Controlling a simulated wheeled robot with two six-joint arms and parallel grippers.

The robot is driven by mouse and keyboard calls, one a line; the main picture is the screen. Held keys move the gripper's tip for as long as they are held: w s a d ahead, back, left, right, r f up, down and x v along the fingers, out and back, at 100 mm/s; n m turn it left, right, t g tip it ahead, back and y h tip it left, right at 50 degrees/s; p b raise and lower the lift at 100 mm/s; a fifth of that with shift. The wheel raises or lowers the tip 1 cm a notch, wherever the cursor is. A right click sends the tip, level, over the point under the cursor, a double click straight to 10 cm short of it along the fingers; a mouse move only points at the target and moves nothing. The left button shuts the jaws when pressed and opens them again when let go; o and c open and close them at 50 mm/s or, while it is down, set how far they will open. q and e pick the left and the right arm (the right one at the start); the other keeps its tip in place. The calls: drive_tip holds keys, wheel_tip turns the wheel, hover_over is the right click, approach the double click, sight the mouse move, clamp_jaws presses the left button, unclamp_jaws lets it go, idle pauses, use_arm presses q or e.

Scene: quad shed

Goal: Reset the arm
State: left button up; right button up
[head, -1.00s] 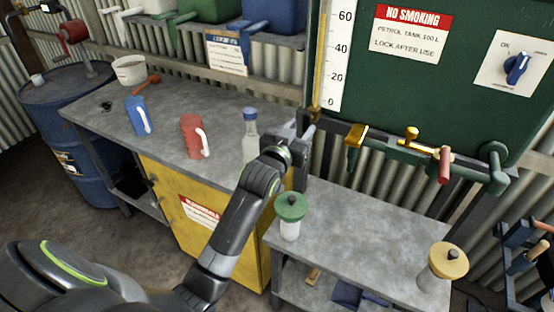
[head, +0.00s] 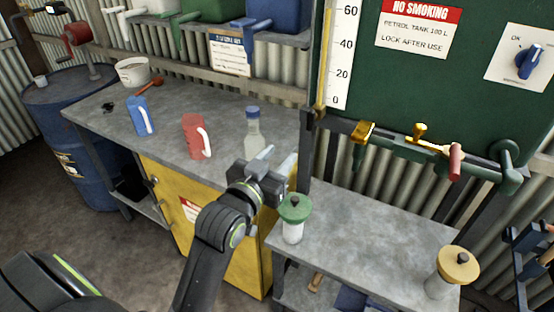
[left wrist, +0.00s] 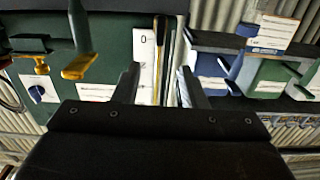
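My left gripper (head: 279,160) is open, with nothing between its fingers. In the head view it is in front of the gap between the two benches, close to the clear bottle with the blue cap (head: 252,132) and the green-lidded jar (head: 294,217). In the left wrist view the two fingers (left wrist: 158,86) stand apart, with the white level scale (left wrist: 147,62) beyond them. My right gripper is in neither view.
The grey workbench (head: 110,130) holds a blue can (head: 139,116), a red can (head: 193,136) and a white bucket (head: 132,71). The lower bench (head: 350,240) carries a yellow-lidded jar (head: 452,268). Brass taps (head: 420,135) hang below the green tank (head: 420,85).

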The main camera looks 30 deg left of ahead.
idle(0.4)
use_arm(q)
drive_tip(key=s+a+f+g+y, duration=0.1)
drive_tip(key=s+a+f+g, duration=0.1)
drive_tip(key=s+f+g, duration=0.45)
drive_tip(key=s+a+f+g+y, duration=0.15)
drive_tip(key=s+f, duration=0.25)
drive_tip(key=f, duration=0.6)
drive_tip(key=s+a+f+n+g, duration=0.1)
drive_tip(key=s+f+g, duration=0.25)
drive_tip(key=s, duration=0.45)
drive_tip(key=s+a+f+g, duration=0.25)
drive_tip(key=s+f, duration=0.25)
drive_tip(key=s, duration=0.3)
wheel_tip(320, 180, down, 28)
drive_tip(key=s+a+g, duration=0.1)
drive_tip(key=g, duration=0.1)
drive_tip(key=s+d+f+h+b, duration=0.1)
drive_tip(key=s+f, duration=1.3)
drive_tip(key=shift+s+d+f+g, duration=0.2)
drive_tip(key=shift+g, duration=0.2)
